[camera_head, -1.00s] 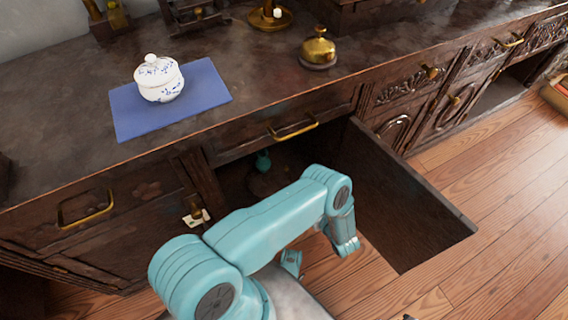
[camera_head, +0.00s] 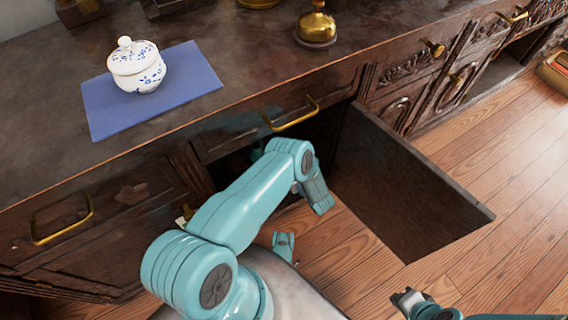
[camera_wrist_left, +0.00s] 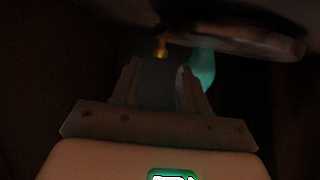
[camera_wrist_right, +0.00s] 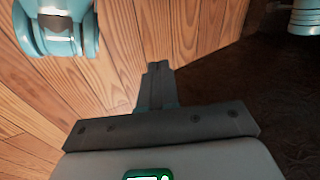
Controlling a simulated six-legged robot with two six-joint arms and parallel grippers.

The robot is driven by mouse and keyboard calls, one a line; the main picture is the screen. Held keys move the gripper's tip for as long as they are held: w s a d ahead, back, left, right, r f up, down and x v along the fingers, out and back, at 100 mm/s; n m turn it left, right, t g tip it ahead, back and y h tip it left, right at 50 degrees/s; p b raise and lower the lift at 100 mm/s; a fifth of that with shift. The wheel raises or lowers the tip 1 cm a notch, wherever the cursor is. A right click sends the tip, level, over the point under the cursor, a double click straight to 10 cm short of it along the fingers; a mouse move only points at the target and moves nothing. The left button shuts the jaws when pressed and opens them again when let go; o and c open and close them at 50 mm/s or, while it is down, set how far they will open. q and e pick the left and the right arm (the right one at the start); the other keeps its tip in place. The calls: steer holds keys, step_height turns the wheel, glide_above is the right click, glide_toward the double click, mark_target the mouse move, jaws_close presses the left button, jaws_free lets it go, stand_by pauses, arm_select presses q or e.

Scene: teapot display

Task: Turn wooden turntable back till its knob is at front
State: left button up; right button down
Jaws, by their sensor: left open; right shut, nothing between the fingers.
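In the left wrist view, the wooden turntable (camera_wrist_left: 240,40) shows as a dim, tilted disc at upper right inside the dark cupboard. A small brass knob (camera_wrist_left: 161,46) shows left of the disc's edge; whether it joins the disc is too dark to tell. A teal object (camera_wrist_left: 203,70) is against the disc, partly behind a finger. My left gripper (camera_wrist_left: 158,75) is open, its fingers pointing toward the knob with nothing visibly gripped; my arm hides it in the head view. My right gripper (camera_wrist_right: 157,68) is shut and empty above the floor, also at lower right in the head view (camera_head: 402,298).
The open cupboard door (camera_head: 400,190) stands out to the right of my left arm. A drawer with a brass handle (camera_head: 292,117) is above the opening. A white lidded pot (camera_head: 137,66) sits on a blue mat (camera_head: 105,110). A brass bell (camera_head: 315,25) stands on the counter.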

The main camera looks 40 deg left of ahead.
arm_select(q)
steer(key=b+x, duration=0.1)
steer(key=x, duration=0.3)
steer(key=shift+f, duration=0.1)
steer(key=shift+w+a, duration=0.1)
steer(key=shift+a, duration=0.25)
jaws_close()
